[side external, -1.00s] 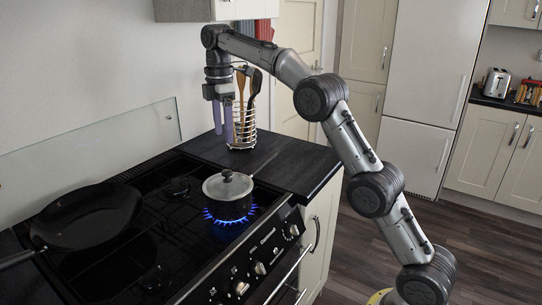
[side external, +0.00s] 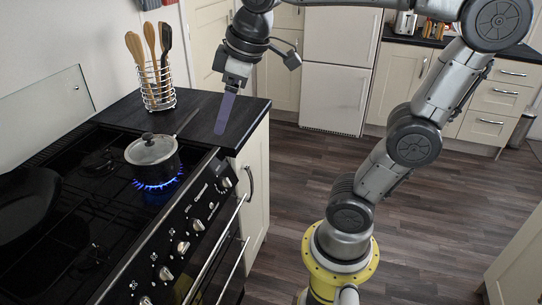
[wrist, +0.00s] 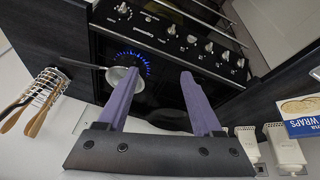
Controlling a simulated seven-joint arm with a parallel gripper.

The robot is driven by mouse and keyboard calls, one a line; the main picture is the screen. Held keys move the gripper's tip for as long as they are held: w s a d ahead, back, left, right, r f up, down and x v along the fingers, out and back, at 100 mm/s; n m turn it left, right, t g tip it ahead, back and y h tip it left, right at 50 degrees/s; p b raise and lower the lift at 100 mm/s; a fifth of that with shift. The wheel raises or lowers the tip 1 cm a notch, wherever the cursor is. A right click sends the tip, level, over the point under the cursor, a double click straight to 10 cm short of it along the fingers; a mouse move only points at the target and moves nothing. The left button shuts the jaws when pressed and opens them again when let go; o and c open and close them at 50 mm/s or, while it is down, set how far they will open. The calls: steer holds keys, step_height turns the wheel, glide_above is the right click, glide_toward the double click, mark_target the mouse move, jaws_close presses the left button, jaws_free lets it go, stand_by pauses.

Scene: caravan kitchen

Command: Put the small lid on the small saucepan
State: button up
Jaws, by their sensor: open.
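The small saucepan (side external: 153,166) stands on a lit burner of the black hob. The small lid (side external: 150,149), pale with a dark knob, appears to rest on top of the pan; I cannot tell how snugly it sits. My gripper (side external: 222,131) hangs right of the pan, apart from it, over the front edge of the dark worktop; its purple fingers overlap in this view. In the wrist view my gripper (wrist: 160,73) is open, with nothing between its fingers. The saucepan (wrist: 117,75) shows there beside the left finger, which partly hides it.
A dark frying pan (side external: 24,205) lies on the hob's left. A wire utensil holder (side external: 157,92) stands behind the saucepan. The saucepan's handle reaches towards my gripper. The worktop (side external: 202,103) between holder and gripper is clear. Blue flames (side external: 158,184) burn under the saucepan.

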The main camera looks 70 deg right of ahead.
steer(key=s+f+m+t, duration=0.1)
steer(key=s+f+m, duration=0.2)
steer(key=s+f, duration=0.5)
steer(key=shift+s+a, duration=0.45)
steer(key=shift+s, duration=0.2)
